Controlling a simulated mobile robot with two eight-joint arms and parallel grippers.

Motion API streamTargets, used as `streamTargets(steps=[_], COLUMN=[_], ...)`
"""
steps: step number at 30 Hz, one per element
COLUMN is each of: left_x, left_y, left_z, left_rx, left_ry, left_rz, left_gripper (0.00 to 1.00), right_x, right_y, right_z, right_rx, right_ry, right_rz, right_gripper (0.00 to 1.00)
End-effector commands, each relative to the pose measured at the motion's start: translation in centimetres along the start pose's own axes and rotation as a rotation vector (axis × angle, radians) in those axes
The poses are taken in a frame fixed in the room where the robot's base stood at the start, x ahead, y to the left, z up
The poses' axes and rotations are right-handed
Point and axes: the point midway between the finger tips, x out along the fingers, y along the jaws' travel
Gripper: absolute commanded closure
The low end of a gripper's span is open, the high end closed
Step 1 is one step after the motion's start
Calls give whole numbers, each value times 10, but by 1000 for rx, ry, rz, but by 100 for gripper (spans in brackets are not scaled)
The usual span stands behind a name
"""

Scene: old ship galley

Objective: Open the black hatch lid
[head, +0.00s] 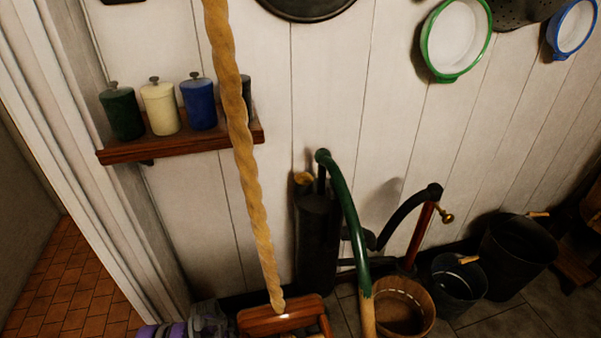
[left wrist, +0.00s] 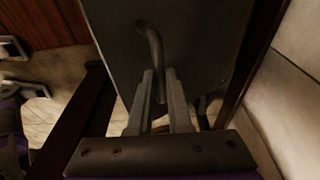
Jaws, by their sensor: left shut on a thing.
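The black hatch lid (left wrist: 205,40) is a dark flat panel in the left wrist view, set between dark wooden edges. A curved dark handle (left wrist: 150,42) stands out from it. My left gripper (left wrist: 160,75) is shut on this handle, with one finger on each side of it. The lower end of the handle is partly hidden by the fingers. I cannot tell from this close view whether the lid is raised. The head view shows neither the lid nor the left gripper clearly.
In the head view, a thick rope (head: 237,120) hangs down to a wooden piece (head: 281,315). A shelf (head: 180,145) with canisters is on the white wall.

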Motion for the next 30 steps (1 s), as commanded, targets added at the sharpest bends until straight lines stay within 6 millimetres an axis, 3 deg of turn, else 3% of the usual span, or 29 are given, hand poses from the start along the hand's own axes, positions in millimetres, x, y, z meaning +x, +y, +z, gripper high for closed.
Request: streamTargets(steps=[5,16,30], left_x=[-1,-33,-40], left_y=[-5,-40,-51], left_z=[1,-6,-7], left_rx=[-2,-2,-2], left_ry=[-1,-1,-1], left_rz=[-12,-11,-11], left_gripper=[100,100,100], right_x=[0,-1,2], right_y=[0,0,0], right_z=[0,0,0], right_rx=[0,0,0], right_ry=[0,0,0], right_rz=[0,0,0], right_gripper=[50,50,50])
